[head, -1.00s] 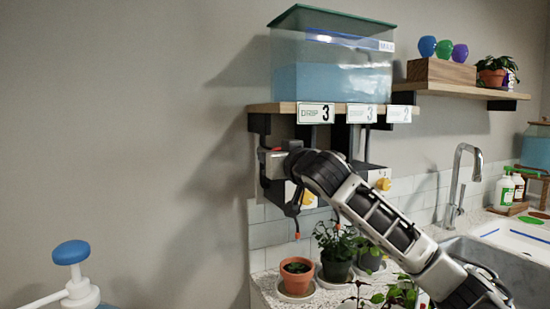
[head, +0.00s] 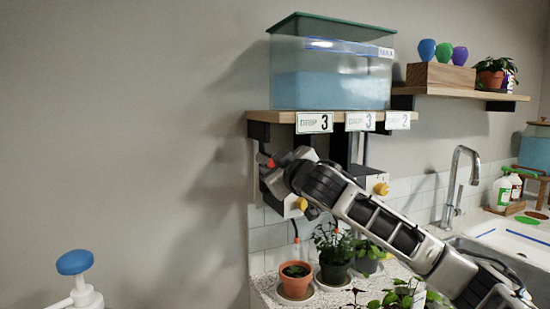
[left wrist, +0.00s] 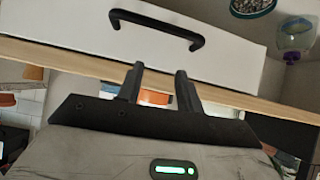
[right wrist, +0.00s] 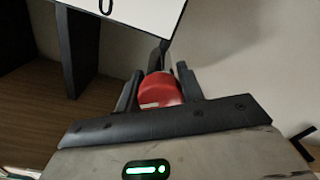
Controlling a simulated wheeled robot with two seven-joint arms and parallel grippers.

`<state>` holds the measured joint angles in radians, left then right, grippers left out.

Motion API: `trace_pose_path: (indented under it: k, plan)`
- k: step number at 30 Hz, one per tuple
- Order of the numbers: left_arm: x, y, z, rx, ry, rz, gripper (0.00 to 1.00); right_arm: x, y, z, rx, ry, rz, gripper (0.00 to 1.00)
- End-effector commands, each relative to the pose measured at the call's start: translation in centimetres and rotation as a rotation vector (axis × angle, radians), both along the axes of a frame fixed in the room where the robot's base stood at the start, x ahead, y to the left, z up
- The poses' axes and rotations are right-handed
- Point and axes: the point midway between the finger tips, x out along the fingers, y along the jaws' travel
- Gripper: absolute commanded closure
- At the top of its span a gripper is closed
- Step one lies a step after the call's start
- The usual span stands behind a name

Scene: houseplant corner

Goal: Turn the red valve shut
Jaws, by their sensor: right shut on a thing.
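The red valve (right wrist: 160,90) is a round red knob with a pale mark at its lower edge, between the fingers of my right gripper (right wrist: 158,88) in the right wrist view. My right gripper is shut on it. In the head view a bit of the red valve (head: 270,163) shows under the left end of the tank shelf, and my right gripper (head: 272,172) and wrist hide the rest. My left gripper (left wrist: 157,82) is open and empty in the left wrist view, in front of a white drawer front. The left arm does not show in the head view.
A tank of blue water (head: 330,75) stands on the shelf above. Yellow valves (head: 381,188) sit beside my right wrist. Potted plants (head: 295,279) stand on the counter below, near the sink and faucet (head: 456,185). A blue-topped pump (head: 75,262) is at lower left.

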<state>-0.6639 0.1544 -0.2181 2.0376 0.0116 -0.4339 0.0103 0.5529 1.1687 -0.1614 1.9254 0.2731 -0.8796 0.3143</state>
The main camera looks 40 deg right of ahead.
Motion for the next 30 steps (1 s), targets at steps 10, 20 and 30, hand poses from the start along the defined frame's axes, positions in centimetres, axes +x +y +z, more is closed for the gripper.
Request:
trace_pose_path:
  k: [10, 20, 30]
  plan:
    - [0.3, 0.3, 1.7, 0.005, -0.003, 0.012, 0.64, 0.0, -0.1, 0.3, -0.318, 0.102, 0.0, 0.85]
    - [0.0, 0.6, 2.4, 0.01, 0.006, 0.024, 0.64, 0.0, -0.1, 0.4, -0.613, 0.194, -0.001, 0.85]
    - [-0.2, 1.1, 2.4, 0.018, 0.013, 0.029, 0.64, 0.0, -0.1, 0.3, -0.844, 0.267, -0.002, 0.85]
